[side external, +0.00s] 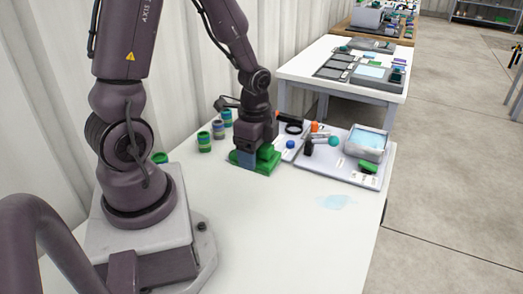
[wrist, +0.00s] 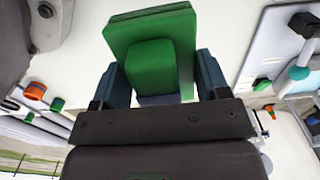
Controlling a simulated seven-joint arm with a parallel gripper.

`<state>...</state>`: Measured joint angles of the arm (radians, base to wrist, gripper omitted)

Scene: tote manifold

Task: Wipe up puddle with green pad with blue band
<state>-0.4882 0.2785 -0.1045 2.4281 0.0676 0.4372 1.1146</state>
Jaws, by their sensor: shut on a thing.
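The green pad (side external: 268,158) is a wide flat green slab with a smaller raised green block on top. My gripper (side external: 246,158) is shut on the raised block; in the wrist view the pad (wrist: 150,50) sits between the two blue-grey fingers (wrist: 158,85). A dark blue strip shows at the block's base there, partly hidden by the gripper. The pad is at or just above the white table; I cannot tell whether it touches. The puddle (side external: 335,202) is a pale blue patch on the bare table, to the right and nearer the camera, apart from the pad.
A grey board (side external: 340,176) right of the gripper holds a clear bin (side external: 367,142) with pale blue contents, a green block (side external: 368,166) and small parts. Several banded jars (side external: 204,142) stand behind left. The table between pad and puddle is clear; its right edge (side external: 378,222) is near the puddle.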

